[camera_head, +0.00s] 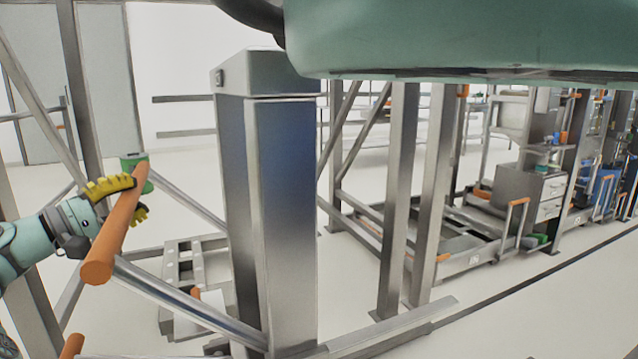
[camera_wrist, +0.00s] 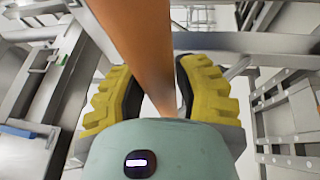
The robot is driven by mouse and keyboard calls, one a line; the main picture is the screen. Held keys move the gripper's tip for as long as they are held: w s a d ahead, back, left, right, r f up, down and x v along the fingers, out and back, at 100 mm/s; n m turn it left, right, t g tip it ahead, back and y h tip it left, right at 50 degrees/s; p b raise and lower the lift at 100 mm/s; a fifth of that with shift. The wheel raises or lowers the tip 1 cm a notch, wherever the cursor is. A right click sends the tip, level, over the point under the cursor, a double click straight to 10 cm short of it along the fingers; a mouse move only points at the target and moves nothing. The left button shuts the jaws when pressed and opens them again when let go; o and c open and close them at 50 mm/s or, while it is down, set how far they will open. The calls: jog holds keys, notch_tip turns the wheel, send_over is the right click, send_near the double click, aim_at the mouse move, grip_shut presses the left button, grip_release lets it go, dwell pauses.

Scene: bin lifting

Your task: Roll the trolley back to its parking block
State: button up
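A thick orange handle bar (camera_head: 118,232) slants at the left of the head view, and the wrist view shows it running between my fingers (camera_wrist: 145,40). My gripper (camera_head: 122,198), with yellow ribbed fingers, reaches it from the left. The fingers lie on either side of the bar and look closed on it. A green piece (camera_head: 135,172) shows behind the bar's far end. A low grey slatted metal frame (camera_head: 190,262) stands on the floor beyond; I cannot tell whether it is the trolley. I cannot pick out the parking block.
A broad metal column (camera_head: 285,220) stands close, right of the gripper. A slanted metal tube (camera_head: 185,302) runs below the handle. Steel racking posts (camera_head: 398,200) and a drawer cabinet (camera_head: 530,190) line the right. Pale floor (camera_head: 570,300) is clear at the lower right.

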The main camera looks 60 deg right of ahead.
jog(key=o, duration=0.5)
jog(key=shift+s+d+r, duration=0.15)
jog(key=shift+s+d, duration=0.05)
jog(key=shift+s, duration=0.05)
jog(key=v, duration=1.2)
jog(key=shift+w, duration=0.15)
